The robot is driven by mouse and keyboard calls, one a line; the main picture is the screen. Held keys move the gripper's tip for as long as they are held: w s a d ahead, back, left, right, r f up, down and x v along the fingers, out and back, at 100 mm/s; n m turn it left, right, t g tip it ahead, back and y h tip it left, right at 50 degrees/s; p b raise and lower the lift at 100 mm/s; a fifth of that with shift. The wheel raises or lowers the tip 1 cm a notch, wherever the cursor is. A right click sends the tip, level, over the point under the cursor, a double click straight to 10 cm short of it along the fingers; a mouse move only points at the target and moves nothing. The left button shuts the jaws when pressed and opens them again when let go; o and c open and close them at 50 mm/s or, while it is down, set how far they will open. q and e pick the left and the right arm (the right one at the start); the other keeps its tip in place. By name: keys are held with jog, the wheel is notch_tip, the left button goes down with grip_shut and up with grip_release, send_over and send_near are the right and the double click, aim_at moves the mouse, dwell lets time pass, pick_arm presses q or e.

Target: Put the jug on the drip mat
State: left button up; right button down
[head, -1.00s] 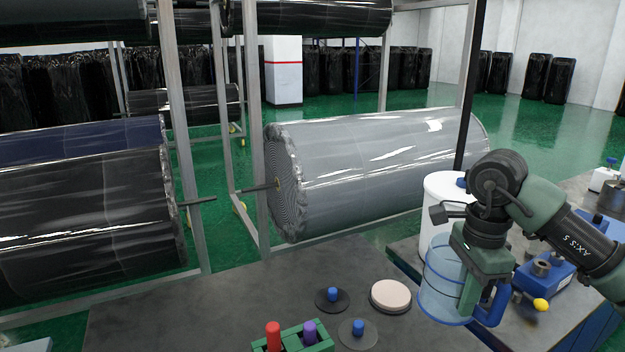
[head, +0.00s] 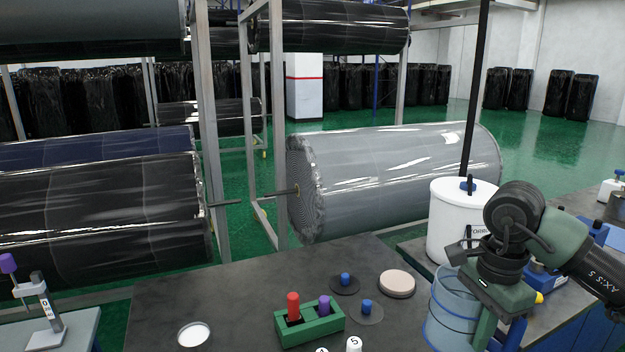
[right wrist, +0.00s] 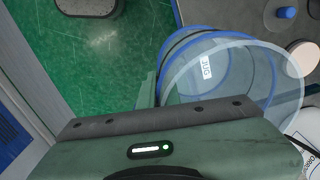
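The jug (head: 453,300) is clear blue with darker blue rings and a blue handle at its right. It is at the lower right of the head view, and its open rim fills the middle of the right wrist view (right wrist: 205,75). My right gripper (head: 486,325) appears shut on the jug at its handle side; the fingertips are mostly hidden. The jug looks upright, but whether its base touches anything cannot be told. A pale beige round disc (head: 397,282) on the dark bench may be the drip mat; nothing stands on it. My left gripper is out of view.
Dark discs with blue knobs (head: 366,310) and a green rack (head: 322,320) with red and purple pegs stand left of the jug. A white drum (head: 450,215) is close behind it. A white-topped round piece (head: 193,334) lies at the bench's left.

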jog(key=s+a+f+n, duration=0.8)
jog(key=s+n, duration=0.4)
jog(key=n, duration=0.3)
jog(key=shift+a+f, duration=0.35)
jog(key=shift+f, duration=0.55)
